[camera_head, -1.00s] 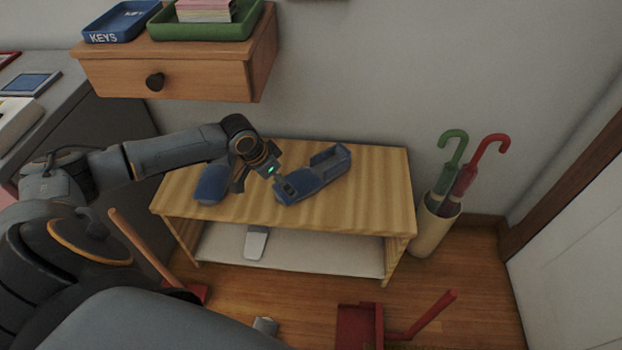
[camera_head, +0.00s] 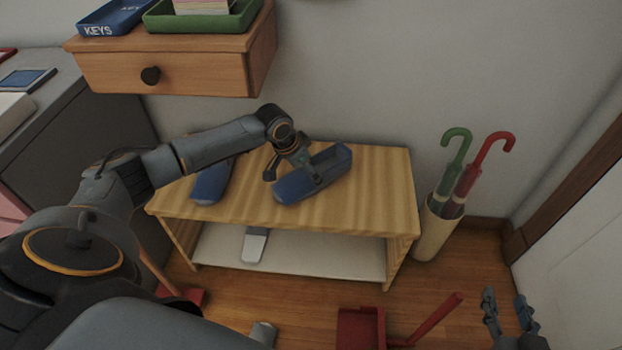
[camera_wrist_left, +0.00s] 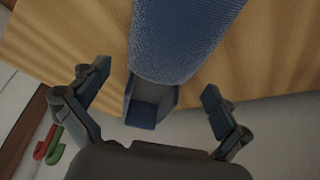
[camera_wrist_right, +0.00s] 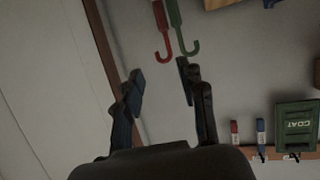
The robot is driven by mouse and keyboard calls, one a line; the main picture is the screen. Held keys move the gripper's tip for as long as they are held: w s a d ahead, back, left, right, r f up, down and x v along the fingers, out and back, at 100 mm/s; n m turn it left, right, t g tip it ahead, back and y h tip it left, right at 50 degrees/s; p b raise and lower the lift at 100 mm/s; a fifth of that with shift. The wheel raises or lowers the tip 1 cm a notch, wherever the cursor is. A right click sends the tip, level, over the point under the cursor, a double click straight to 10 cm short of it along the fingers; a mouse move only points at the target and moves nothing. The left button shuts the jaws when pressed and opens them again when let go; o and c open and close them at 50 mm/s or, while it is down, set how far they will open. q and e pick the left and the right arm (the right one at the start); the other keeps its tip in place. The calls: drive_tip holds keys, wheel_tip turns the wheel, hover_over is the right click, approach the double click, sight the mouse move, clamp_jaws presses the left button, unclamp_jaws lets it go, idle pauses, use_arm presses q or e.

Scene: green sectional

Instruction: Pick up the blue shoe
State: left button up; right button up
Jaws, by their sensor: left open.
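Two blue shoes are on the wooden bench (camera_head: 375,195). One shoe (camera_head: 330,166) lies at an angle near the middle. The other shoe (camera_head: 210,184) lies to its left, partly hidden behind my left arm. My left gripper (camera_head: 293,180) is open over the middle shoe, with its fingers on either side. My right gripper (camera_head: 507,301) is open and empty at the lower right, far from the bench.
A holder (camera_head: 437,232) with green and red umbrellas stands right of the bench. A wall drawer (camera_head: 175,72) with trays is above left. A grey-white object (camera_head: 255,245) is on the lower shelf. A red dustpan (camera_head: 360,328) lies on the floor in front.

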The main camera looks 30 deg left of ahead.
use_arm(q)
drive_tip(key=shift+b+x, duration=0.35)
drive_tip(key=shift+x, duration=0.85)
drive_tip(key=c, duration=1.3)
use_arm(e)
drive_tip(key=r+t, duration=0.1)
drive_tip(key=w+r, duration=0.1)
drive_tip(key=a+r+t, duration=0.1)
drive_tip(key=r, duration=0.1)
drive_tip(key=shift+w+t+y, duration=0.3)
drive_tip(key=shift+w+y, duration=0.05)
drive_tip(key=shift+y, duration=0.05)
